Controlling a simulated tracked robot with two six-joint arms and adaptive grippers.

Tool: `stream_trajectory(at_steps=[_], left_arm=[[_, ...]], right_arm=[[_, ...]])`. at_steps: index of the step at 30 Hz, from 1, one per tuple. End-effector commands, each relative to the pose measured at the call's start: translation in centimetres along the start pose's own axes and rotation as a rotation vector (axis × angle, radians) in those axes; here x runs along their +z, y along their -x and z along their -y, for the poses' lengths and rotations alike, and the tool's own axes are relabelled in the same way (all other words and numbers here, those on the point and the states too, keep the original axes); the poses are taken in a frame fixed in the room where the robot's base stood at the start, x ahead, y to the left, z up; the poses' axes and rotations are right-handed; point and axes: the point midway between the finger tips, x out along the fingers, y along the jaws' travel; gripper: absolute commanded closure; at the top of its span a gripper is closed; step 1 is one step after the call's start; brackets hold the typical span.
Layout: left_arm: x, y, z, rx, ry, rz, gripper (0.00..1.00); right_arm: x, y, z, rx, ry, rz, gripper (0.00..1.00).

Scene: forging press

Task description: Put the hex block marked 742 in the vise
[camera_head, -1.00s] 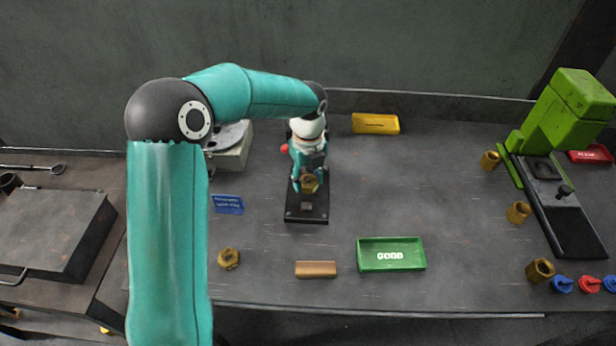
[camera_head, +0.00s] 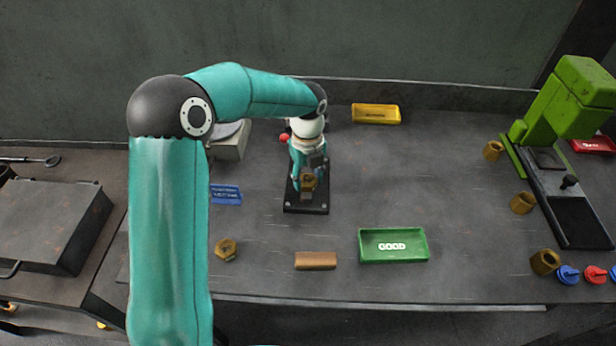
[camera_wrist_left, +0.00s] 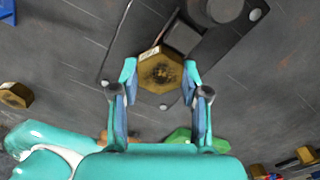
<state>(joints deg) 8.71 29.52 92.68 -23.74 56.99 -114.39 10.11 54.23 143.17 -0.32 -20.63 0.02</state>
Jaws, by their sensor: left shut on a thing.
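A brass hex block (camera_head: 308,181) is held between the fingers of my left gripper (camera_head: 308,178), over a black-based device (camera_head: 308,209). In the left wrist view the two fingertips (camera_wrist_left: 159,78) close on opposite sides of the block (camera_wrist_left: 160,72). A square dark pad on the device (camera_wrist_left: 183,38) lies just beyond the block; I cannot tell whether they touch. No number is legible on the block. A green machine (camera_head: 565,100) with a dark bed and small handle stands at the right; I cannot tell whether it is the vise. My right gripper is out of view.
Another hex block (camera_head: 226,250) lies front left. A brown bar (camera_head: 316,260) and green GOOD tray (camera_head: 394,258) are near the front edge. A yellow tray (camera_head: 376,114) is at the back, a blue plate (camera_head: 226,194) left. Several brass pieces (camera_head: 522,202) stand right.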

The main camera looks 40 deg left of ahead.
Motion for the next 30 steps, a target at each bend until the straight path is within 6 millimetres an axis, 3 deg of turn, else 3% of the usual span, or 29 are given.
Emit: stream_trajectory(at_steps=[11, 12, 17, 30], left_arm=[[0.02, -0.25, 0.01, -0.001, 0.000, 0.001, 1.00], [0.02, -0.22, 0.01, -0.001, 0.000, 0.001, 0.50], [0.02, -0.22, 0.00, -0.001, 0.000, 0.001, 0.26], [0.02, 0.28, -0.05, 0.000, 0.001, 0.000, 0.26]], right_arm=[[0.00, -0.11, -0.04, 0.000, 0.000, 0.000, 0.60], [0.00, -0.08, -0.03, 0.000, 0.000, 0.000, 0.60], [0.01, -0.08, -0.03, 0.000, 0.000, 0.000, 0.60], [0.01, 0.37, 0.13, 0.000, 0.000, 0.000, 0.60]])
